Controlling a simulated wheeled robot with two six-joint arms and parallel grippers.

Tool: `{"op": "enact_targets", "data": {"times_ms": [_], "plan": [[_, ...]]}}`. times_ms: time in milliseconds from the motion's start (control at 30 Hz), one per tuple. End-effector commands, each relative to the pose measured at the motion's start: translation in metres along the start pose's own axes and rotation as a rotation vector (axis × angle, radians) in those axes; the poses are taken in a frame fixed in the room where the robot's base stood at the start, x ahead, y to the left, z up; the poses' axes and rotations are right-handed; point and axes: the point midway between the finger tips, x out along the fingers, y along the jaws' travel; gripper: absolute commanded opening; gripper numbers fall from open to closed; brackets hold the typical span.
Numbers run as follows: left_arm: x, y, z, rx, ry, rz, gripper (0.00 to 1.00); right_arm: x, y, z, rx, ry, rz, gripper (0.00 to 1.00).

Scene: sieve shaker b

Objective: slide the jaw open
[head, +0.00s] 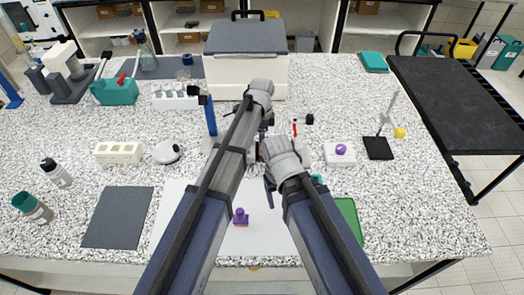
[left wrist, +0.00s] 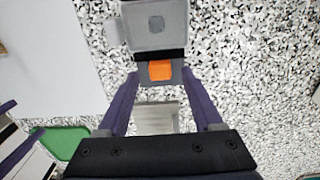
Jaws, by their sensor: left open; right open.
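In the left wrist view my left gripper (left wrist: 160,74) is open, its two purple fingers spread wide. Between the fingertips is an orange block (left wrist: 159,70) on a grey device (left wrist: 156,24) with a black band; I see a gap on each side of the block. A pale grey flat piece (left wrist: 154,117) shows further back between the fingers. I cannot tell which of these parts is the jaw. In the head view my arms cover most of this device. My right gripper (head: 270,188) is open and points down over the middle of the table, apparently empty.
A large white box with a grey lid (head: 246,68) stands at the back. A blue post (head: 209,116) stands left of my arms. The speckled table is free at far right front.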

Motion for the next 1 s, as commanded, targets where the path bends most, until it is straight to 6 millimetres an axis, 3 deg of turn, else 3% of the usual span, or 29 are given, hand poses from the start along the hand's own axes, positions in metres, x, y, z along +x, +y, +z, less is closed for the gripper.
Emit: {"op": "enact_targets", "data": {"times_ms": [33, 200, 567, 1000], "plan": [[0.014, 0.000, 0.000, 0.000, 0.000, 0.000, 0.68, 0.014, -0.001, -0.001, 0.000, 0.000, 0.000, 0.68], [0.031, 0.000, 0.000, 0.000, 0.000, 0.000, 0.68, 0.030, -0.003, -0.002, 0.001, 0.000, 0.000, 0.68], [0.033, 0.000, 0.000, 0.000, 0.000, 0.000, 0.68, 0.033, -0.003, -0.002, 0.001, 0.000, 0.000, 0.68], [0.033, 0.000, 0.000, 0.000, 0.000, 0.000, 0.20, 0.033, -0.003, -0.002, 0.001, 0.000, 0.000, 0.68]]}}
